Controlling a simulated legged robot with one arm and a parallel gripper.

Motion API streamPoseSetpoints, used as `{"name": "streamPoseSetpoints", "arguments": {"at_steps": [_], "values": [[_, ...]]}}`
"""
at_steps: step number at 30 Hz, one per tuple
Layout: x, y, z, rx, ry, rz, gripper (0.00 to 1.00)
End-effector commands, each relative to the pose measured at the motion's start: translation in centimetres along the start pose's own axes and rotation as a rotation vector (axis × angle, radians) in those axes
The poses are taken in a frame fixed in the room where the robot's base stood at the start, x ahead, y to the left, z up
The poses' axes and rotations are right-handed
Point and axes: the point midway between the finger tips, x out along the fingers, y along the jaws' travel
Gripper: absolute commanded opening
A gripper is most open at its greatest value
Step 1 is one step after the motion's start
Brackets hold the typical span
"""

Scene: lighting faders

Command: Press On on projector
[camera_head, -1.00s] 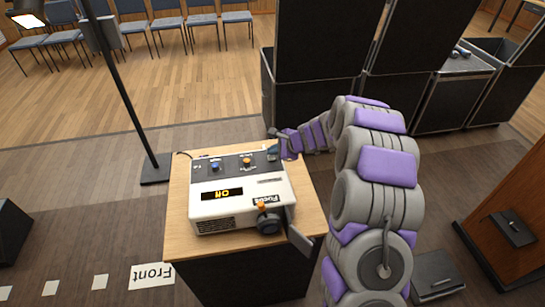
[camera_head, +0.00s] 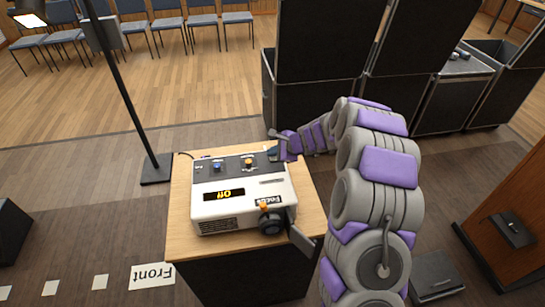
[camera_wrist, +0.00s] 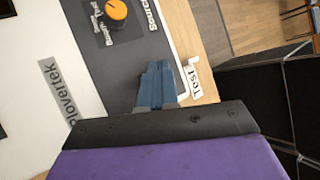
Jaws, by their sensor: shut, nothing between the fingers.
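The projector (camera_head: 240,210) is a white box with a dark top panel (camera_head: 232,172), standing on a wooden-topped stand. Its front display (camera_head: 224,195) shows yellow letters that read Off. A blue control (camera_head: 216,165) and an orange knob (camera_head: 248,163) sit on the top panel. The orange knob also shows in the wrist view (camera_wrist: 116,10). My gripper (camera_head: 274,152) is shut and empty at the panel's right back corner. Whatever lies under the fingertips is hidden.
The wooden stand top (camera_head: 181,215) has a narrow bare margin around the projector. A lens with an orange knob (camera_head: 268,220) sticks out at its front right. A thin black pole (camera_head: 120,90) stands to the left, and dark cases (camera_head: 320,110) stand behind.

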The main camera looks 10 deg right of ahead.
Motion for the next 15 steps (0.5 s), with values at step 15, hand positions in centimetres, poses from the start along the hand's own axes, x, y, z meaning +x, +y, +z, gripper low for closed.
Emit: {"name": "streamPoseSetpoints", "arguments": {"at_steps": [15], "values": [[-0.79,-0.59,0.71,-0.001,0.0,0.0,0.0]]}}
